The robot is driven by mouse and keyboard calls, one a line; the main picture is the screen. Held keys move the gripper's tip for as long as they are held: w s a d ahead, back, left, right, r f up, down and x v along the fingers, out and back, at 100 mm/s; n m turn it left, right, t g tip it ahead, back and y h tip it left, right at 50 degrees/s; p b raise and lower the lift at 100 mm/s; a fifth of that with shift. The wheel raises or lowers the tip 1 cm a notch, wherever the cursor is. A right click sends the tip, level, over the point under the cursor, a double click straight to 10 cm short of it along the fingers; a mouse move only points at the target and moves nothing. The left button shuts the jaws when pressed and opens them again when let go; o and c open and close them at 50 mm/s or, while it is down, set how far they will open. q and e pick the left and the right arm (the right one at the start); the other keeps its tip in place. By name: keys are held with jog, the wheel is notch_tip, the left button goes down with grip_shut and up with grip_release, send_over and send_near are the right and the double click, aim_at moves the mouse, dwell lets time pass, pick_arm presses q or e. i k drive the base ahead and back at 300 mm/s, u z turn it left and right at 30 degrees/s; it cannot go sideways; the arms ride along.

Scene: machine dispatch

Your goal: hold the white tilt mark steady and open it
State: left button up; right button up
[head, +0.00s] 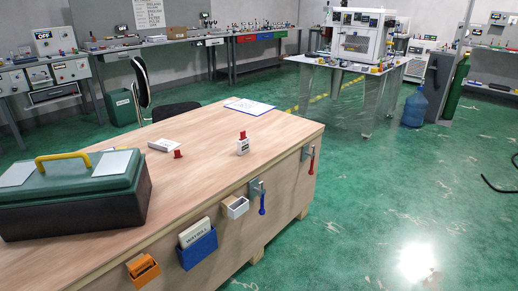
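A small upright white piece (243,147) with a dark marking and a red top stands on the wooden workbench (205,165), toward its right end. It may be the white tilt mark, but the marking is too small to read. A flat white box (163,145) lies farther left on the bench, with a small red piece (178,154) beside it. I cannot tell whether any of these is open. Neither of my grippers is in view.
A green toolbox (75,202) with a yellow handle fills the bench's left end. A paper sheet (250,106) lies at the back. Orange (143,270), blue (198,249) and white (235,207) holders hang on the front, beside blue (262,203) and red (312,163) handles.

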aim_at(243, 147)
jog(key=z, duration=0.15)
jog(key=k, duration=0.35)
jog(key=z, duration=1.15)
jog(key=i, duration=1.75)
jog(key=u, duration=1.45)
jog(key=i, duration=0.85)
jog(key=u, duration=0.85)
